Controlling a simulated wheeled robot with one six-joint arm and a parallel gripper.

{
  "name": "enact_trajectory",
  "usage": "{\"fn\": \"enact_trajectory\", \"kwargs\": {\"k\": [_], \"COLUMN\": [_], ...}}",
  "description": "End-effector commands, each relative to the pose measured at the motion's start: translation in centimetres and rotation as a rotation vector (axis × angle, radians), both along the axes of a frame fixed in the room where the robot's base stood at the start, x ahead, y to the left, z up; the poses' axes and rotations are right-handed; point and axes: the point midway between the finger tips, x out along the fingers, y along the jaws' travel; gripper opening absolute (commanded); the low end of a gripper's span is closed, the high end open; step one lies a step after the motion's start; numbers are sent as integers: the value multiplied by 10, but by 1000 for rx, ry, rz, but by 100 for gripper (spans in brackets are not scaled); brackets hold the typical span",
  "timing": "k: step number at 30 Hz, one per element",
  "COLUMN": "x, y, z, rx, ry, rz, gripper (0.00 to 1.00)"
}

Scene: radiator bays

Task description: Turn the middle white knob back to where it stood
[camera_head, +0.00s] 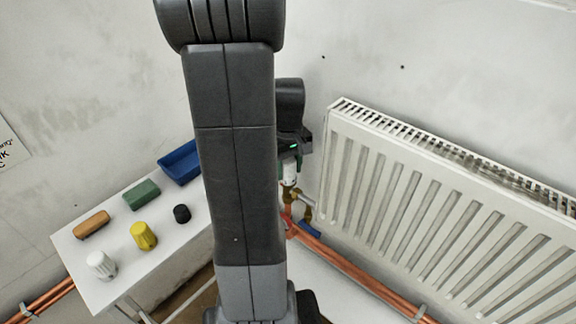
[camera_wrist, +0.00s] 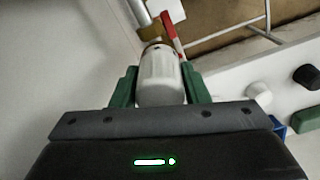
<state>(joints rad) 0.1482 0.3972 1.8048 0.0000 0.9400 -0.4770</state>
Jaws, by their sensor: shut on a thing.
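A white ribbed valve knob (camera_wrist: 160,75) sits between the two green fingers of my gripper (camera_wrist: 160,88) in the wrist view. The fingers press against its two sides, and it is still on its brass fitting. In the head view the white knob (camera_head: 289,178) shows just below my gripper (camera_head: 290,158), left of the radiator. My arm hides part of this area. I cannot see any mark on the knob that tells its angle, nor whether other valve knobs stand beside it.
A white radiator (camera_head: 430,210) fills the right. Copper pipes (camera_head: 345,268) run below, with a blue lever (camera_head: 310,229). A red lever (camera_wrist: 171,30) is close to the knob. A white table (camera_head: 125,275) at left carries loose knobs, blocks and a blue tray (camera_head: 180,163).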

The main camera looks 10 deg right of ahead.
Motion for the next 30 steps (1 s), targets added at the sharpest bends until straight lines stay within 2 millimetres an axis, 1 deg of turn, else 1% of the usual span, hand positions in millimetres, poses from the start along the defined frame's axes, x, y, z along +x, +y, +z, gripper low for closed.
{"fn": "enact_trajectory", "kwargs": {"k": [21,30], "x": [1,1], "y": [0,0], "z": [1,1], "rx": [-1,-2], "ry": [-2,-3], "rz": [679,932], "gripper": [18,18]}}
